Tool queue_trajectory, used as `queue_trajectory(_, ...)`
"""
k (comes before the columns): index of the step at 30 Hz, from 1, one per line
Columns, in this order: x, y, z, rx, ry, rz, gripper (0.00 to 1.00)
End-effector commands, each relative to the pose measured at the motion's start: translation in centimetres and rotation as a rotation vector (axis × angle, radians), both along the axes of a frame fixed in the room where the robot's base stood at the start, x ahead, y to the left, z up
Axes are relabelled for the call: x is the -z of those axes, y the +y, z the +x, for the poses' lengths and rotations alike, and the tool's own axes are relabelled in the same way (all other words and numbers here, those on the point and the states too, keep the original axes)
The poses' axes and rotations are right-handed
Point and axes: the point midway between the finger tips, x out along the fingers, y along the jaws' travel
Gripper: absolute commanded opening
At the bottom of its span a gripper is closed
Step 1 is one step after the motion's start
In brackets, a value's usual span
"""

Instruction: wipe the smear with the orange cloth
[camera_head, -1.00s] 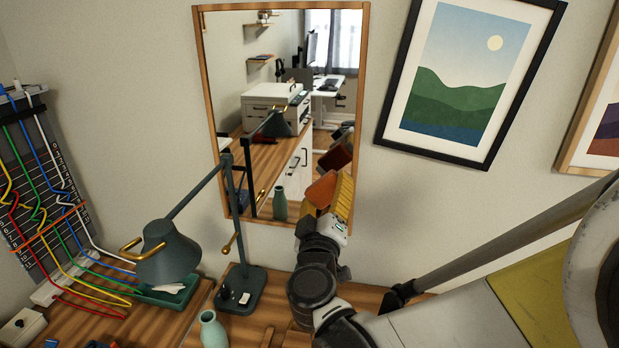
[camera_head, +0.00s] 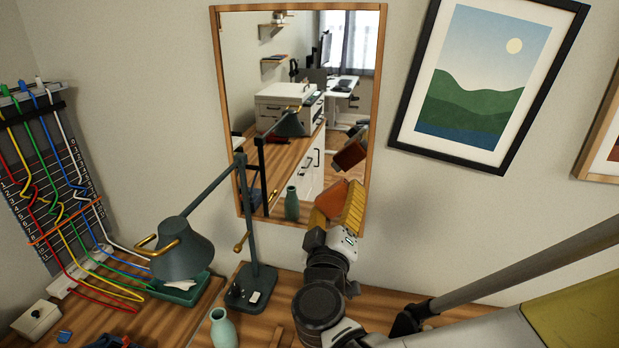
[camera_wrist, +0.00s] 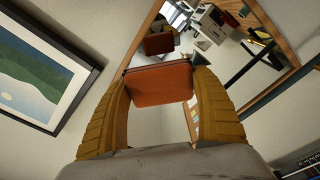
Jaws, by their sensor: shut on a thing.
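The orange cloth (camera_head: 334,197) is a folded rust-orange pad. My gripper (camera_head: 345,198), with yellow ridged fingers, is shut on it. In the wrist view the cloth (camera_wrist: 160,85) sits between the two fingertips (camera_wrist: 162,78). The cloth is in front of the lower right part of a wood-framed mirror (camera_head: 270,150). Its reflection shows apart from it, so the cloth appears clear of the glass. I cannot make out the smear in either view.
A green desk lamp (camera_head: 183,252) stands left of my arm, with a green vase (camera_head: 222,328) in front. Colored cables (camera_head: 60,215) hang at the left. A framed landscape picture (camera_head: 487,85) hangs right of the mirror. The wall below the picture is bare.

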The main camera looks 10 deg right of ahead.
Motion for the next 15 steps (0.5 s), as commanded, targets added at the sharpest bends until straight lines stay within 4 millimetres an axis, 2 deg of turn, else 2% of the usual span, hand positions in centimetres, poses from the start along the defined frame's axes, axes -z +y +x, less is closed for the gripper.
queue_trajectory(5, 0.0, 0.1, 0.1, 0.000, 0.000, 0.000, 0.50)
queue_trajectory(7, -0.1, 1.0, 0.7, -0.003, 0.000, 0.000, 0.50)
queue_trajectory(15, -1.1, 7.9, 4.4, -0.005, 0.000, 0.002, 0.50)
